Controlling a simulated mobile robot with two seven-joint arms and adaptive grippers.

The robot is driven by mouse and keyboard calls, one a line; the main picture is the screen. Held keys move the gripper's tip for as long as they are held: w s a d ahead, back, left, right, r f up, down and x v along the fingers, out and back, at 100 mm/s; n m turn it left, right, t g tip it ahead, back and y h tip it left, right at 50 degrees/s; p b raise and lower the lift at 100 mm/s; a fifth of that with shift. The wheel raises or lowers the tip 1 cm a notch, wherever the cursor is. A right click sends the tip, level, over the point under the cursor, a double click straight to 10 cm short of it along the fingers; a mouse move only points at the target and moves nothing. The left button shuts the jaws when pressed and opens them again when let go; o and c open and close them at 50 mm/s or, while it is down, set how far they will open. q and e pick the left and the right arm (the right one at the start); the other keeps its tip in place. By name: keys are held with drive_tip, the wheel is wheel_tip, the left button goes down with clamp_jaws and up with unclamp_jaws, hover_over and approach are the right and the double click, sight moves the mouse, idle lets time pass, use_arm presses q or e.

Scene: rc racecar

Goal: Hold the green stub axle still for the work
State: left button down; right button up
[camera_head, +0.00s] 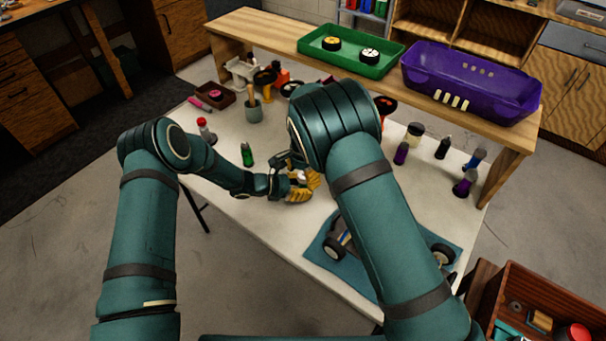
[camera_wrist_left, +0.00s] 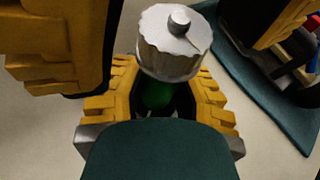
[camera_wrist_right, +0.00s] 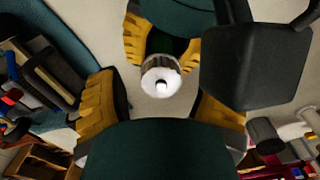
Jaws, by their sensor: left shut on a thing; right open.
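The green stub axle (camera_wrist_left: 157,96) shows as a green part under a silver ribbed cap (camera_wrist_left: 172,45) with a small pin on top. My left gripper (camera_wrist_left: 165,82) is shut on the green part and holds it between its yellow fingers, with the cap facing up past the fingertips. In the right wrist view the cap (camera_wrist_right: 161,77) shows from its end. My right gripper (camera_wrist_right: 158,92) is open, with one finger on each side of the cap; I cannot tell if they touch it. In the head view both hands meet over the white table, and the green part is hidden.
A car chassis (camera_head: 338,240) lies on a blue mat (camera_head: 318,247) close by, partly hidden by my right arm. A green bottle (camera_head: 247,155) stands left of the hands. A green tray (camera_head: 385,67) and a purple bin (camera_head: 470,82) sit on the raised shelf behind.

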drive_tip(key=c, duration=1.2)
drive_tip(key=shift+m, duration=0.3)
drive_tip(key=m, duration=0.4)
drive_tip(key=shift+m, duration=0.3)
drive_tip(key=m, duration=0.5)
drive_tip(key=shift+w, duration=0.15)
drive_tip(key=shift+m, duration=0.4)
drive_tip(key=o, duration=1.2)
